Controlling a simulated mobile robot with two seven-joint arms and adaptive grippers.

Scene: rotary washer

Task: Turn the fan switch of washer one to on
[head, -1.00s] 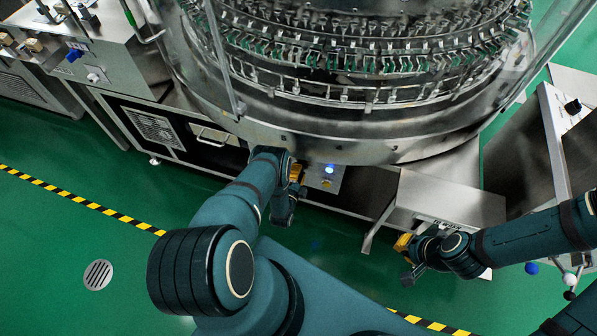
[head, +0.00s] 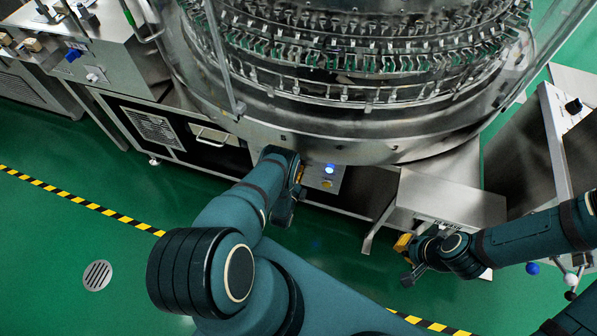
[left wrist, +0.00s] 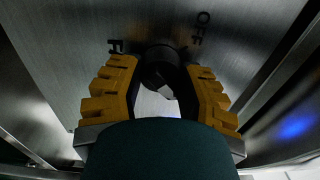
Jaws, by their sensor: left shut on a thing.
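The fan switch is a black round knob (left wrist: 162,68) on a brushed metal panel in the left wrist view. An "OFF" label (left wrist: 201,28) is printed at its upper right, and a partly covered label (left wrist: 115,46) is at its left. My left gripper (left wrist: 160,85) is shut on the knob, with one yellow finger on each side. In the head view my left gripper (head: 300,176) is at the panel below the washer drum (head: 330,140), mostly hidden by my own wrist, and the knob is hidden there. My right gripper (head: 403,260) hangs in free space near the steel step; its finger gap is unclear.
A lit blue button (head: 330,169) and a yellow button (head: 327,184) are just right of my left gripper. A steel step (head: 450,200) stands at the right, close to my right gripper.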

